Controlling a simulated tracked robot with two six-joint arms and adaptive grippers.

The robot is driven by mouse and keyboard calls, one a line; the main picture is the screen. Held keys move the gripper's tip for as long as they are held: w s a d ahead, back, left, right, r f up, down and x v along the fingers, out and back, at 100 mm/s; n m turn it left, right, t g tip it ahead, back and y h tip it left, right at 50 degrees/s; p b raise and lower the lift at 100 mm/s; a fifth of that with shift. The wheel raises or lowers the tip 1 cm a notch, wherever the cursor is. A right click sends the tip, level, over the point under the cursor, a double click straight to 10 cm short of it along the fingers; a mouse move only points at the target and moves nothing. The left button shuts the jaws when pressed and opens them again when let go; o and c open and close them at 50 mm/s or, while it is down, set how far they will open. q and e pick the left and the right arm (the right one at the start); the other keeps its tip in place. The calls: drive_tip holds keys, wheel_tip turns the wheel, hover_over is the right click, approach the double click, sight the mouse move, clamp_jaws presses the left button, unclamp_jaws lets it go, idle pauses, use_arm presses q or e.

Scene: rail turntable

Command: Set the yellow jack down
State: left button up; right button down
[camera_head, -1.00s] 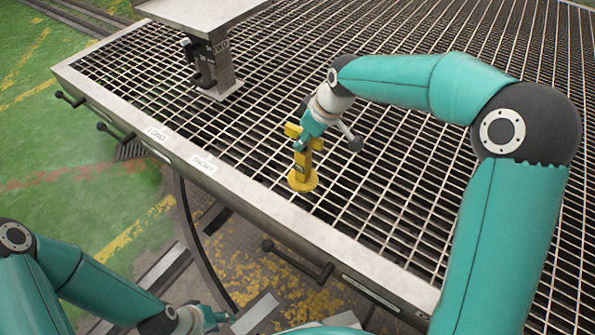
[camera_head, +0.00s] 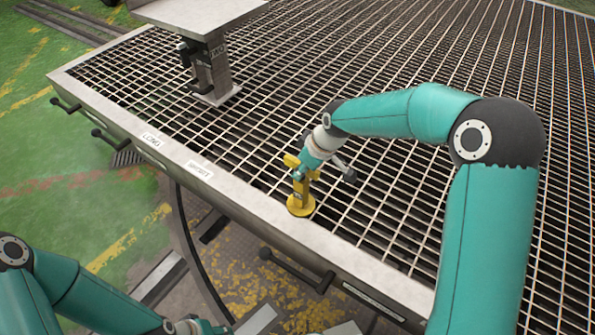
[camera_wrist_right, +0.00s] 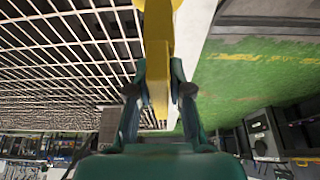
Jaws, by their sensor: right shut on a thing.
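The yellow jack (camera_head: 300,203) is upright, with its round base at the inner border of the table's light front rim (camera_head: 240,205). I cannot tell whether the base touches the surface. My right gripper (camera_head: 303,173) is shut on the upper part of the jack and hides some of it. In the right wrist view the jack's yellow body (camera_wrist_right: 158,60) runs between the two fingers of the right gripper (camera_wrist_right: 158,93). My left gripper (camera_head: 205,328) is at the bottom edge, low and away from the table; its fingers are too small to read.
The grating (camera_head: 420,140) is bare around the jack. A grey stand with a flat top (camera_head: 210,75) rises at the far left. Labels LONG (camera_head: 151,140) and SHORT (camera_head: 199,171) mark the rim. Dark handles (camera_head: 295,272) jut from the front side.

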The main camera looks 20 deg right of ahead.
drive_tip(key=c, duration=1.1)
unclamp_jaws()
drive_tip(key=shift+r, duration=0.15)
drive_tip(key=p+v, duration=0.4)
drive_tip(key=v, duration=0.6)
drive_tip(key=shift+s+r, duration=0.15)
drive_tip(key=shift+r, duration=0.2)
drive_tip(key=shift+s+d+r, duration=0.2)
drive_tip(key=shift+r, duration=0.3)
drive_tip(key=shift+f, duration=0.1)
